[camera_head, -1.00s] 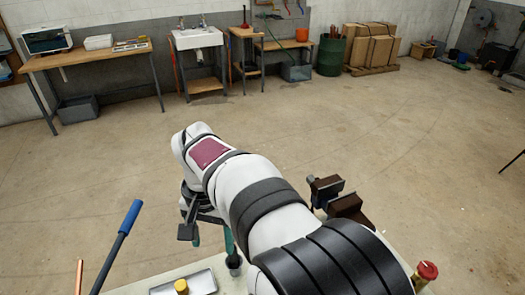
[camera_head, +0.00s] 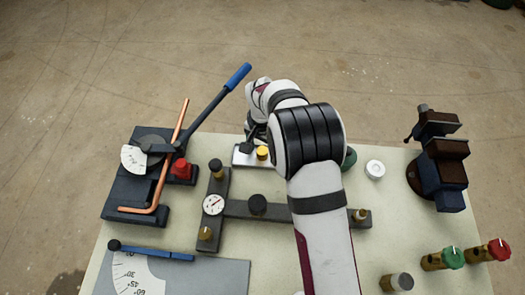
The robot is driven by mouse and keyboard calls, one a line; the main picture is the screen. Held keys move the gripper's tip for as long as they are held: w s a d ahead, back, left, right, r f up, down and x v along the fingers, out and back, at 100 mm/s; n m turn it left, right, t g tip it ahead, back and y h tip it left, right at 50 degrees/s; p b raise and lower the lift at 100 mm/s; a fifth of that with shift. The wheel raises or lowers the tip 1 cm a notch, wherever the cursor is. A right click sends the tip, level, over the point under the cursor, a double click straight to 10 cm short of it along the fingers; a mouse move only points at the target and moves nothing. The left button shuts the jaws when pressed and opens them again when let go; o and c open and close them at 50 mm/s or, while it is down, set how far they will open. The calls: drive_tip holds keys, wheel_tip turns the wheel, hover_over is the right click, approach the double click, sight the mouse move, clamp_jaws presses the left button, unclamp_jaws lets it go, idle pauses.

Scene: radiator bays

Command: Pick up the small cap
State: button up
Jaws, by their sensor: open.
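A small yellow-topped piece (camera_head: 262,152) stands in the shallow pale tray (camera_head: 239,160) at the back of the bench. A white round piece (camera_head: 375,168) with a ring-like top lies to the right of my arm. I cannot tell for sure which one is the small cap. My gripper (camera_head: 252,133) is open at the back edge of the bench, just above and behind the tray, close to the yellow-topped piece. It is mostly hidden by my arm, and its fingertips are hard to make out. Part of the tray is hidden too.
A pipe bender (camera_head: 150,165) with a long blue-handled lever (camera_head: 225,90) and copper pipe stands left of the gripper. A dark manifold with a gauge (camera_head: 213,205) lies in front. A vise (camera_head: 440,165) and brass valves (camera_head: 442,259) stand at the right.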

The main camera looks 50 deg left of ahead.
clamp_jaws()
idle(0.4)
